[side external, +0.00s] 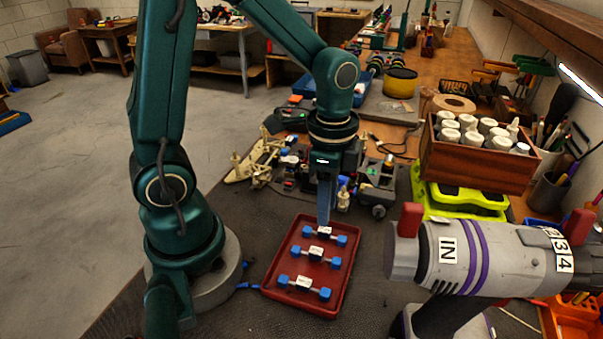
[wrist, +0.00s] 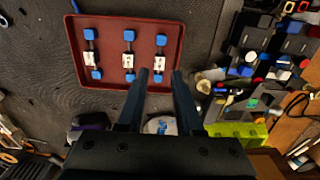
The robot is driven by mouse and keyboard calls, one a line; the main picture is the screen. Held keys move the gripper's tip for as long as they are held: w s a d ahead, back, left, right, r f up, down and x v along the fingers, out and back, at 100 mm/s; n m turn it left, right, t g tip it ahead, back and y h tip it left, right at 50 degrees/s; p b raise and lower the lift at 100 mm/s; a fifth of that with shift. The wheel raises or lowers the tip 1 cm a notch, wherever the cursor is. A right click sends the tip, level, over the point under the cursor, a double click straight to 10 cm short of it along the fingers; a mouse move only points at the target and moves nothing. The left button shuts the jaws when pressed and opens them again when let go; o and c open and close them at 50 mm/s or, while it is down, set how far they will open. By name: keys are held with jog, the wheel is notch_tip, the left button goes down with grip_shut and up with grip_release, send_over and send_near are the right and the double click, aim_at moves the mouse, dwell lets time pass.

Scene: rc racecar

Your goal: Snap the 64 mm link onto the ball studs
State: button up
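Three short links lie across a red tray (side external: 270,283), each with blue end pieces and a white label. They are the far link (side external: 323,231), the middle link (side external: 317,254) and the near link (side external: 303,283). The wrist view also shows the left (wrist: 90,58), middle (wrist: 128,60) and right link (wrist: 161,62). The labels are too small to read, so I cannot tell which is 64 mm. My gripper (wrist: 160,74) is open and empty, its fingers apart. In the side view it points down over the tray's far end, close to the far link. I cannot make out the ball studs.
A beige chassis part (side external: 254,161) and dark car parts (side external: 376,183) lie behind the tray. A grey cylindrical device (side external: 490,258) with purple bands stands to the right. A wooden box of white bottles (side external: 470,160) is behind it. The dark mat (wrist: 40,75) beside the tray is clear.

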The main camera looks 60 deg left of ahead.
aim_at(325, 229)
jog(key=shift+f, duration=2.5)
grip_shut()
